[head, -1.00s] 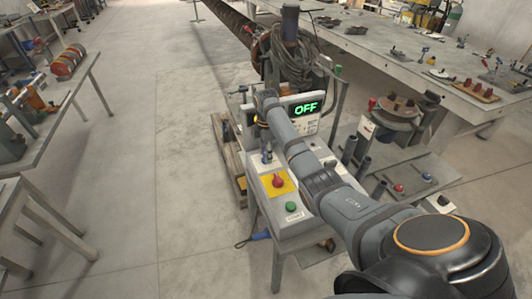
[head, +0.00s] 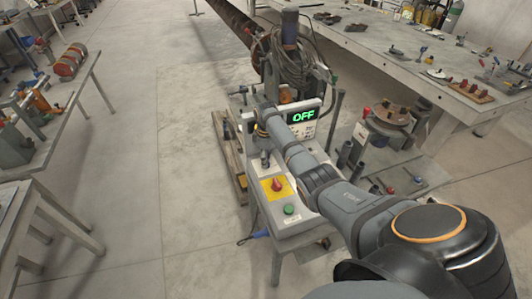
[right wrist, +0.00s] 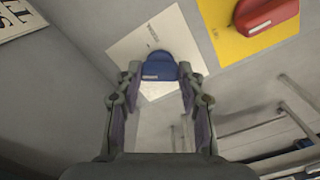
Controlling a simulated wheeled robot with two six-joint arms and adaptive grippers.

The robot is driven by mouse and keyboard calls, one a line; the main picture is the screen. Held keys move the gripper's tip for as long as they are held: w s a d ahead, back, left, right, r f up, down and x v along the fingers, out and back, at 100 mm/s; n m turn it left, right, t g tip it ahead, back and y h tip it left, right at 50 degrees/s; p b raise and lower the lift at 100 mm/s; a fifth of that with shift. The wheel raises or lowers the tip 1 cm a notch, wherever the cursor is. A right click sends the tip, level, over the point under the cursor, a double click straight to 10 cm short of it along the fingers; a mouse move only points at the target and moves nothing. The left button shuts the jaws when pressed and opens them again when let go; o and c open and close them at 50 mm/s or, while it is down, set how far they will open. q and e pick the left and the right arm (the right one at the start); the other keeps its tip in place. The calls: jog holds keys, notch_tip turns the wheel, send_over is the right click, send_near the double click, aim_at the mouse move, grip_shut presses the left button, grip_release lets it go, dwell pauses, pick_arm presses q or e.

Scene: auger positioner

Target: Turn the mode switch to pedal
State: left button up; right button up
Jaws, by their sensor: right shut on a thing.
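The mode switch is a blue knob (right wrist: 157,66) on a white plate (right wrist: 140,40) in the right wrist view. Its plate carries small lettering too small to read. The fingers of my right gripper (right wrist: 158,75) stand on either side of the knob and are shut on it. In the head view my right gripper (head: 262,152) is down at the control box (head: 262,167), and my own arm and gripper mostly cover the knob there. The display (head: 303,117) behind reads OFF in green. My left gripper is not in view.
A red knob (head: 276,185) on a yellow plate and a green button (head: 289,209) are close by on the same box. A machine with coiled cable (head: 290,60) stands behind.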

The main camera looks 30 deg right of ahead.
jog(key=m+p, duration=0.1)
jog(key=m, duration=0.2)
jog(key=shift+r+p, duration=0.2)
jog(key=shift+p, duration=0.2)
jog(key=m+p, duration=0.1)
jog(key=m, duration=0.1)
jog(key=shift+m, duration=0.3)
jog(key=m+p, duration=0.1)
jog(key=m, duration=0.2)
jog(key=shift+f+p, duration=0.1)
jog(key=shift+p, duration=0.2)
jog(key=shift+m+p, duration=0.3)
jog(key=shift+m, duration=1)
jog(key=shift+w, duration=0.1)
jog(key=o, duration=1.2)
jog(key=shift+f, duration=0.1)
